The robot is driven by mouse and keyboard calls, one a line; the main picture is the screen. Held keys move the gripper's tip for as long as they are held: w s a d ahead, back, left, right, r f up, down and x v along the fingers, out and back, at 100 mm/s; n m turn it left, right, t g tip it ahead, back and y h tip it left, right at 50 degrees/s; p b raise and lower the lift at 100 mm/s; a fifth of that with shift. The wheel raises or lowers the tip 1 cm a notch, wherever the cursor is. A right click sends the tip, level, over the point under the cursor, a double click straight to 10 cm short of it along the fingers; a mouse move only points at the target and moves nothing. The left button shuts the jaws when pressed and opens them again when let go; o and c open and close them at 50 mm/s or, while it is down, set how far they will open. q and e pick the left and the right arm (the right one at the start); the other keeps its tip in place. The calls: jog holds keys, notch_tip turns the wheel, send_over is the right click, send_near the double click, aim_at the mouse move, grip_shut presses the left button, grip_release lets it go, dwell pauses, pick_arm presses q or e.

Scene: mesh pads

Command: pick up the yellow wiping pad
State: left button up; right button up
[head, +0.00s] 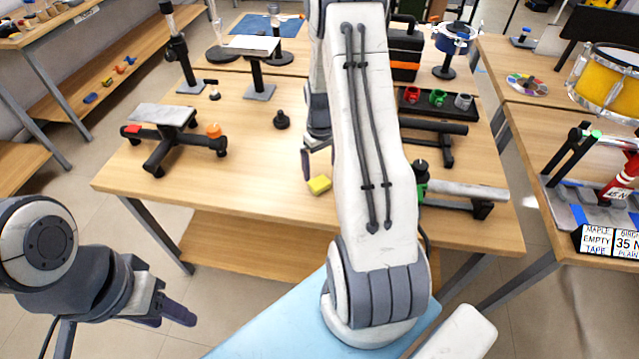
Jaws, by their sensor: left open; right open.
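The yellow wiping pad (319,185) lies on the wooden table near its front edge, just left of my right arm. My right gripper (312,165) is open above and just behind the pad; my own arm hides part of it. No contact with the pad is visible. My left gripper (172,310) is open and empty at the lower left, in front of the table and far from the pad.
Left on the table (250,180) stands a black stand with an orange knob (175,133). A small black knob (281,120) stands behind the pad. A clamp-like stand (465,192) and a dark tray of cups (438,103) are on the right. The tabletop left of the pad is clear.

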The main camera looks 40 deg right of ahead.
aim_at(319, 181)
jog(key=f, duration=0.2)
jog(key=f+p, duration=0.1)
jog(key=f, duration=0.1)
jog(key=shift+a+f, duration=0.1)
jog(key=shift+a, duration=0.15)
jog(key=shift+f, duration=0.6)
jog(key=c, duration=1.4)
jog(key=shift+w+r, duration=0.1)
jog(key=shift+r, duration=0.05)
jog(key=shift+d+r, duration=0.1)
jog(key=shift+r, duration=0.15)
jog(key=r, duration=0.2)
jog(key=r+b, duration=0.1)
jog(key=shift+s+d+r, duration=0.1)
jog(key=shift+s+r, duration=0.1)
jog(key=shift+r, duration=0.15)
jog(key=s+d+r+b, duration=0.1)
jog(key=s+d+r, duration=0.4)
jog(key=s, duration=0.5)
jog(key=shift+r, duration=0.8)
